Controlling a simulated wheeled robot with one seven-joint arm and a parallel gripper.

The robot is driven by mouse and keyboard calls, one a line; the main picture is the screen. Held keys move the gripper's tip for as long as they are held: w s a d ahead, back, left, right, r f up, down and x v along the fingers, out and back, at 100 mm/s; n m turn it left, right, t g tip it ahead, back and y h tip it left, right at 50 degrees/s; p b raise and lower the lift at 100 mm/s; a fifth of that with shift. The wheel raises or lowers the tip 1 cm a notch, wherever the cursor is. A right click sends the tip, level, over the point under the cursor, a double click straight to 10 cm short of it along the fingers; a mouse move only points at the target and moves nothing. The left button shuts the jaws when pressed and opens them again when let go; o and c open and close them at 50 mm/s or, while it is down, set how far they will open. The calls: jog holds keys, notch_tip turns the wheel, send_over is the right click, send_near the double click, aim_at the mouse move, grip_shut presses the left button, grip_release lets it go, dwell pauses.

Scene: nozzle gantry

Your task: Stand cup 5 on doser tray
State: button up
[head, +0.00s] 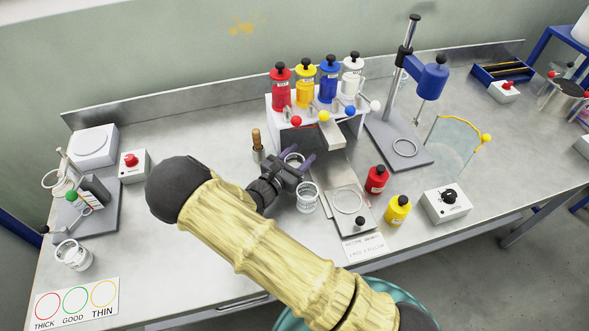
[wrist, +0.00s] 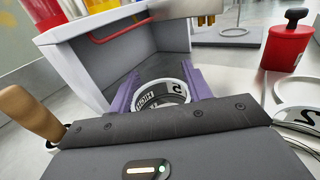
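Cup 5 (wrist: 162,94), a clear cup with a white band marked 5, is between the two purple fingers of my gripper (head: 290,160). In the wrist view it fills the gap between the fingers, and the gripper appears shut on it. Its lower part is hidden by the gripper body. In the head view the cup (head: 293,159) shows just left of the doser's front. The doser (head: 279,118) is a white stand with red, yellow, blue and white bottles. Its open bay (wrist: 118,62) is behind the cup in the wrist view. I cannot make out a separate doser tray for certain.
Another clear cup (head: 307,199) stands close in front of my gripper. A wooden-handled tool (head: 257,143) stands close to its left. A plate with a ring (head: 348,202), a red bottle (head: 376,180) and a yellow bottle (head: 397,211) are to the right.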

jog(key=shift+c, duration=0.9)
jog(key=shift+r, duration=0.1)
jog(key=shift+s+r, duration=0.15)
jog(key=shift+r, duration=0.3)
notch_tip(320, 180, up, 10)
jog(key=s+d+p, duration=0.2)
jog(key=s+p, duration=0.2)
jog(key=s, duration=0.5)
jog(key=s+d+p, duration=0.3)
jog(key=s+p, duration=0.2)
jog(key=s, duration=0.5)
jog(key=shift+d+r, duration=0.2)
jog(key=shift+d, duration=0.05)
